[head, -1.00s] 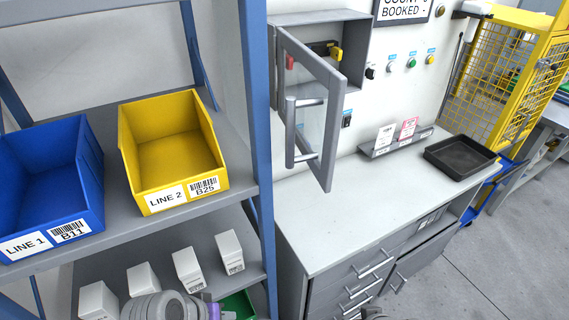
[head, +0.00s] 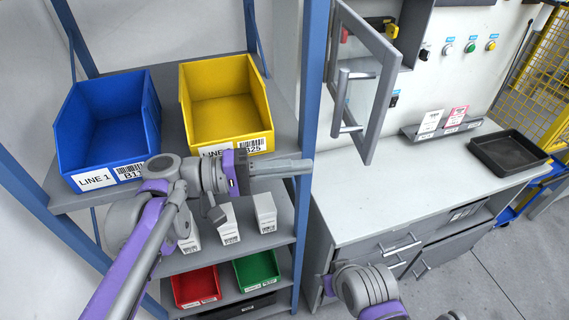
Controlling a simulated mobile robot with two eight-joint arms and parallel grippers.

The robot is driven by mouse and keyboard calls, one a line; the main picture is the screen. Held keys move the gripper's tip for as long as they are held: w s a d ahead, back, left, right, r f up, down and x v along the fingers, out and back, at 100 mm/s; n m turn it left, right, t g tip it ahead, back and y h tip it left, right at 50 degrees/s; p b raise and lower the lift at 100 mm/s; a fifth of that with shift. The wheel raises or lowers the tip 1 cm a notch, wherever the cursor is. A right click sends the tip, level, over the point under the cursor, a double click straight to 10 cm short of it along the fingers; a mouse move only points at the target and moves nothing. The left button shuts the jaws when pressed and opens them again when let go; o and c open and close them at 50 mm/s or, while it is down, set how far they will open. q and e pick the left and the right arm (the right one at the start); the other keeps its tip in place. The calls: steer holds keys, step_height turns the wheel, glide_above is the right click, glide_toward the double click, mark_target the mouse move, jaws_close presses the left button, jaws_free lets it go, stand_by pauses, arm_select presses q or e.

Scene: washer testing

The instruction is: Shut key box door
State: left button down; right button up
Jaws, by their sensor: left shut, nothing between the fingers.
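The key box (head: 416,30) is a grey wall cabinet at the top of the head view, partly cut off by the frame. Its glass-paned door (head: 379,105) stands open, swung out from the left side toward me. The door has a grey bar handle (head: 341,103) on its face. My left gripper (head: 308,166) is shut and empty, pointing right, in front of the shelf post and lower left of the door, apart from it. My right arm shows at the bottom centre, but its gripper fingers are not visible.
A blue shelf post (head: 313,80) stands between the shelf and the door. Blue (head: 105,125) and yellow (head: 225,100) bins sit on the shelf. The white counter (head: 400,185) holds a black tray (head: 508,152) and a card holder (head: 440,130). The counter below the door is mostly clear.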

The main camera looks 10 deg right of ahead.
mark_target(366, 161)
arm_select(q)
steer(key=d, duration=0.6)
steer(key=s+d+p, duration=0.1)
steer(key=d, duration=0.2)
steer(key=shift+d, duration=0.25)
steer(key=shift+d, duration=0.15)
